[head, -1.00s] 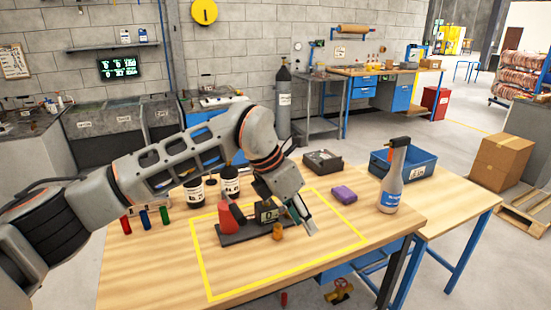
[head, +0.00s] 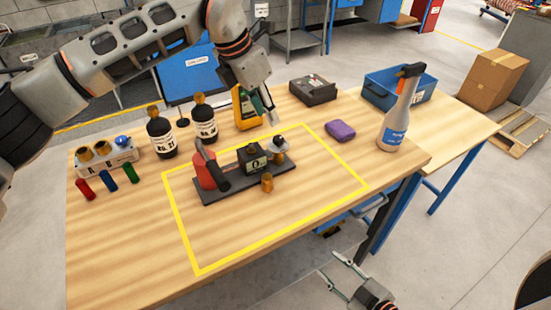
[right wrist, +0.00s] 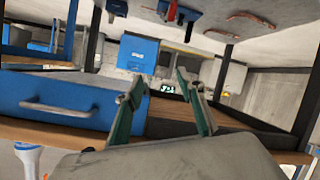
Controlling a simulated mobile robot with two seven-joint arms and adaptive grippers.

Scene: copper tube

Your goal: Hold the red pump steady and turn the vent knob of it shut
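The red pump (head: 205,172) stands on a dark base plate (head: 235,188) inside the yellow outline. It has a black lever, a black block (head: 253,158) with a pale face, and a brass fitting (head: 267,182) in front. A small grey-topped part (head: 279,146) sits at the plate's right end; I cannot tell which part is the vent knob. My left gripper (head: 264,110) hangs behind the pump, apart from it; its finger opening is unclear. My right gripper (head: 330,266) is open and empty, low in front of the table; its spread fingers show in the right wrist view (right wrist: 160,108).
A spray bottle (head: 397,115), purple sponge (head: 340,131) and blue bin (head: 400,90) are on the right. Blue drawers (right wrist: 60,100) are close to my right gripper. The front tabletop is clear.

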